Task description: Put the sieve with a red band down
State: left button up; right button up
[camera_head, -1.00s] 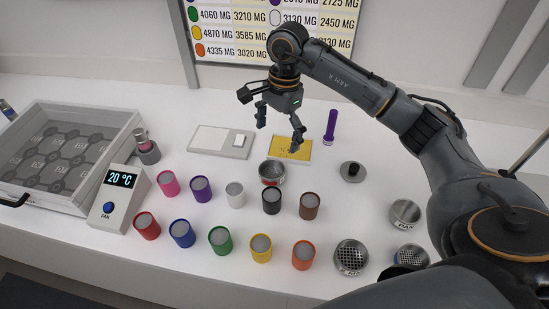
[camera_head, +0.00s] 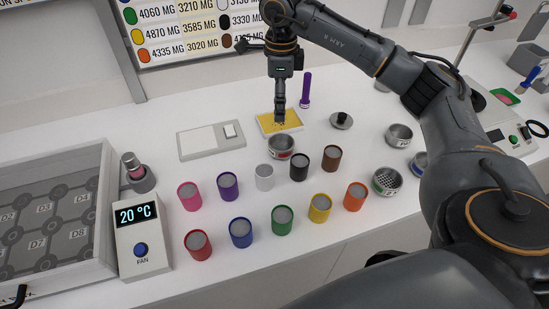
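A metal sieve with a red band (camera_head: 282,149) stands on the white table, in front of a shallow yellow tray (camera_head: 266,124). Nothing grips the sieve, and there is a gap between it and the gripper. My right gripper (camera_head: 280,117) points down over the yellow tray, behind the sieve. Its fingers line up as one narrow column, so I cannot tell whether they are open or shut. I see nothing held in it. My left gripper is not in view.
Several coloured jars (camera_head: 282,219) stand in front of the sieve. A white scale (camera_head: 211,139) lies to the left, a purple tube (camera_head: 305,90) and a dark lid (camera_head: 341,120) to the right. Other sieves (camera_head: 387,182) stand farther right. Bare table lies beyond the scale.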

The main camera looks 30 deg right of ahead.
jog(key=p, duration=0.2)
send_over(281, 149)
jog(key=shift+m, duration=0.3)
jog(key=f, duration=0.5)
jog(key=d+f, duration=0.1)
jog(key=f, duration=0.2)
jog(key=shift+w+f, duration=0.15)
jog(key=shift+a+f, duration=0.1)
jog(key=shift+f, duration=0.1)
jog(key=shift+a+f, duration=0.1)
jog(key=shift+f, duration=0.15)
jog(key=f, duration=0.1)
jog(key=f+p, duration=0.1)
jog(key=f, duration=0.1)
jog(key=f+p, duration=0.1)
jog(key=shift+s+a+f, duration=0.2)
jog(key=shift+a+f, duration=0.1)
jog(key=shift+f, duration=0.1)
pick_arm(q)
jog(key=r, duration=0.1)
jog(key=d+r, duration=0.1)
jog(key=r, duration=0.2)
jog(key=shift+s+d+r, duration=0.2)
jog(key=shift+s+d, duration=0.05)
